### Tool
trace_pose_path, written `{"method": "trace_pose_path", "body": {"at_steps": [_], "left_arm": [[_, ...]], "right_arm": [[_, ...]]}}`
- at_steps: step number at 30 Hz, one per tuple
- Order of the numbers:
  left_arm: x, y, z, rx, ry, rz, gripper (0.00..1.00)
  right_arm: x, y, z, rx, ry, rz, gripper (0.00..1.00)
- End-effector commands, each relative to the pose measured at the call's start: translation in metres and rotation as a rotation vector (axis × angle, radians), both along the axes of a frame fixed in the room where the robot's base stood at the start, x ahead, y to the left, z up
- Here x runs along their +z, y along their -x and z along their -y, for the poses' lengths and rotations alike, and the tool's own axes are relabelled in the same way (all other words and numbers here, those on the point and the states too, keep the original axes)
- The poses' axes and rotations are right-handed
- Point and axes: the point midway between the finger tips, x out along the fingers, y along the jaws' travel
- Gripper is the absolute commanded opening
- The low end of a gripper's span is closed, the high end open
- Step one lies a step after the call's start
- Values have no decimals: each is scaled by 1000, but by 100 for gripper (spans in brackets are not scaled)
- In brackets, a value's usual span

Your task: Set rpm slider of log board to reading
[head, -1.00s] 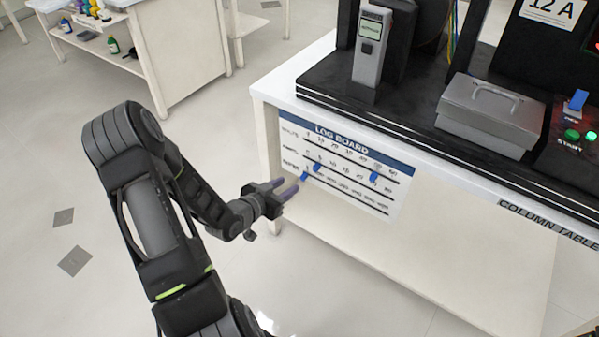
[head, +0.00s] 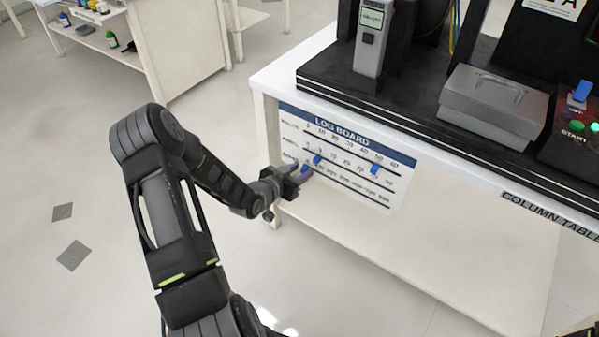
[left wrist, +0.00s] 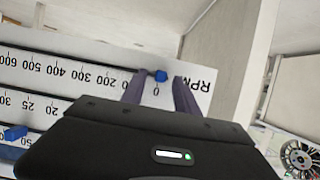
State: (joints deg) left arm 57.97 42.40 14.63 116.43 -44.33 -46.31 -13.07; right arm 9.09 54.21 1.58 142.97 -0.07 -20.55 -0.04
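The log board (head: 345,141) is a white panel with a blue header on the front of the table, with rows of printed scales. In the left wrist view its RPM row (left wrist: 115,75) appears upside down. A blue RPM slider (left wrist: 161,75) sits by the 0 mark; it also shows in the head view (head: 305,169). My left gripper (head: 298,172) is at the board's lower left. Its fingers (left wrist: 160,92) are open, one on each side of the slider; I cannot tell whether they touch it. My right gripper is out of view.
Other blue sliders (head: 317,160) (head: 375,169) are on the board. A grey meter (head: 371,40) with a green screen too small to read stands on the table above. A grey metal box (head: 492,104) is to its right. Open floor lies left.

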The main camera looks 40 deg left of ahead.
Motion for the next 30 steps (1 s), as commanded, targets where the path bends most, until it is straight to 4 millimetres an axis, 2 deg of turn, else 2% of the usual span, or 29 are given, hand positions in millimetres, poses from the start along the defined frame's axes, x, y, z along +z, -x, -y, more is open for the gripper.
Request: {"method": "trace_pose_path", "body": {"at_steps": [5, 18, 30], "left_arm": [[0, 0, 0, 0, 0, 0, 35], [0, 0, 0, 0, 0, 0, 0], [0, 0, 0, 0, 0, 0, 0]], "right_arm": [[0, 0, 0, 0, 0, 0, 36], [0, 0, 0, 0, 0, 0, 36], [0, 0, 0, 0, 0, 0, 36]]}}
